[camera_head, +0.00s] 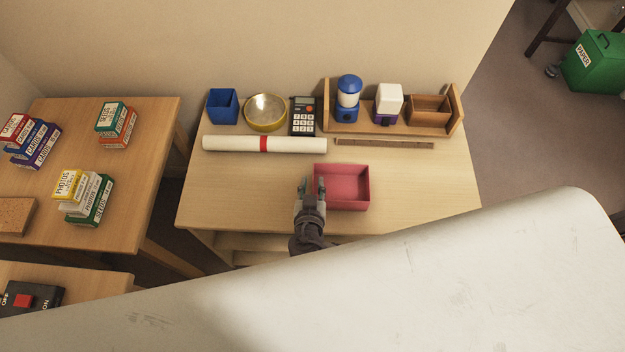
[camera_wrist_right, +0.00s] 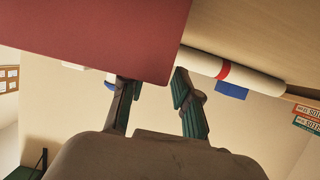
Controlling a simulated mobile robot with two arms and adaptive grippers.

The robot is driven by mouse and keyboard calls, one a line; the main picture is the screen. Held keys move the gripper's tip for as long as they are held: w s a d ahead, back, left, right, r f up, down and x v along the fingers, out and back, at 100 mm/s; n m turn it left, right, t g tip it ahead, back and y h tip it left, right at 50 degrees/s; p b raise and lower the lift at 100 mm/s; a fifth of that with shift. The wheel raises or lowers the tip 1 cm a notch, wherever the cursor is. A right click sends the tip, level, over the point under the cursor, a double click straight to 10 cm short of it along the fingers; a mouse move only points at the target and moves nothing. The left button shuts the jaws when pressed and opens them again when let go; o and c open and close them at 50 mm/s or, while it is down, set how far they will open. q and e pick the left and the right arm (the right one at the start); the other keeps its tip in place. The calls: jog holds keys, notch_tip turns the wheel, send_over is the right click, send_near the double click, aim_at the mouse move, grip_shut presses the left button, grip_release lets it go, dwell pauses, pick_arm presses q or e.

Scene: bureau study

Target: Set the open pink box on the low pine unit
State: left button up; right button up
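The open pink box (camera_head: 345,203) is at the front middle of the pale wooden unit (camera_head: 420,195), near its front edge. I cannot tell whether it touches the top. My right gripper (camera_head: 312,187) is at the box's left side, its fingers apart on either side of the left wall. In the right wrist view the box (camera_wrist_right: 100,35) fills the upper left and hides one fingertip. The fingers of my gripper (camera_wrist_right: 158,95) look spread there too. My left gripper is not in view.
Behind the box lie a white roll with a red band (camera_head: 240,144) and a brown strip (camera_head: 385,143). A blue cup (camera_head: 223,106), yellow-rimmed bowl (camera_head: 266,112), calculator (camera_head: 303,117) and wooden organiser (camera_head: 455,110) line the back. Card boxes stand on the left table (camera_head: 130,190).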

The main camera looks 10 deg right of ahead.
jog(key=b+v, duration=0.1)
jog(key=v, duration=0.9)
jog(key=shift+s, duration=0.2)
jog(key=shift+s, duration=0.1)
